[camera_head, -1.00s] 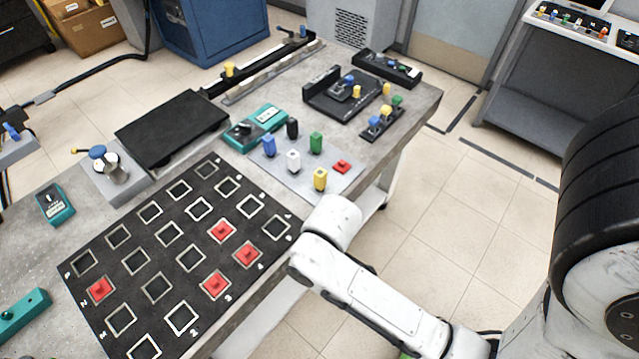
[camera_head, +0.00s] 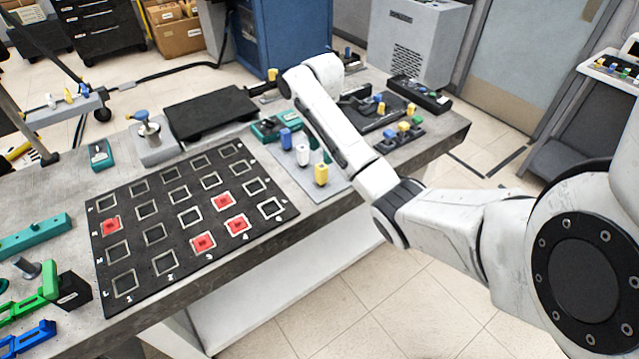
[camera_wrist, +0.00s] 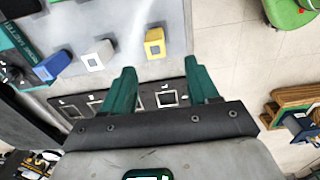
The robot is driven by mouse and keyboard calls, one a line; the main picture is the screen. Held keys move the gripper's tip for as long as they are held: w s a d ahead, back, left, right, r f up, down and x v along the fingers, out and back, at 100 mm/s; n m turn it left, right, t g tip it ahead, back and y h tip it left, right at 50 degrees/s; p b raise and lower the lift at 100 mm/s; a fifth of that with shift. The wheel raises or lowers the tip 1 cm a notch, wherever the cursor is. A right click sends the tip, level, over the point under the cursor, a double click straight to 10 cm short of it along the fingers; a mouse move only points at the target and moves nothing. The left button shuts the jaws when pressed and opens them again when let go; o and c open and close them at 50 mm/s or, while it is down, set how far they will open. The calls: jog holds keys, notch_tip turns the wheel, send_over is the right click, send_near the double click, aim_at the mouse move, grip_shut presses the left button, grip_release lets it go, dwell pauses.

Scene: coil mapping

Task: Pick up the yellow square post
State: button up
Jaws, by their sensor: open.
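The yellow square post (camera_head: 321,173) stands upright on a light grey plate (camera_head: 335,184) at the table's front edge, right of the black grid board (camera_head: 140,233). In the wrist view the yellow post (camera_wrist: 155,43) shows just beyond the fingertips, roughly centred between them. My gripper (camera_wrist: 162,70) is open, with two green fingers spread wide and nothing between them. The fingers appear apart from the post.
A white post (camera_head: 302,155) and a blue post (camera_head: 286,139) stand beside the yellow one. The grid board holds several red pieces (camera_head: 204,243). Black fixtures with coloured knobs (camera_head: 404,128) lie at the right. Open floor (camera_head: 340,290) lies in front of the table.

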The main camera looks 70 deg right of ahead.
aim_at(322, 174)
jog(key=shift+s+d, duration=0.15)
jog(key=shift+d, duration=0.05)
notch_tip(322, 174, down, 5)
jog(key=b, duration=0.3)
jog(key=shift+r, duration=0.15)
jog(key=shift+w+d+f+p, duration=0.1)
jog(key=shift+w+f+p, duration=0.05)
jog(key=shift+f, duration=1.35)
jog(key=shift+w+d+f+p, duration=0.1)
jog(key=shift+w+f+p, duration=0.05)
jog(key=shift+f, duration=1.35)
jog(key=shift+c, duration=0.2)
jog(key=c, duration=1.1)
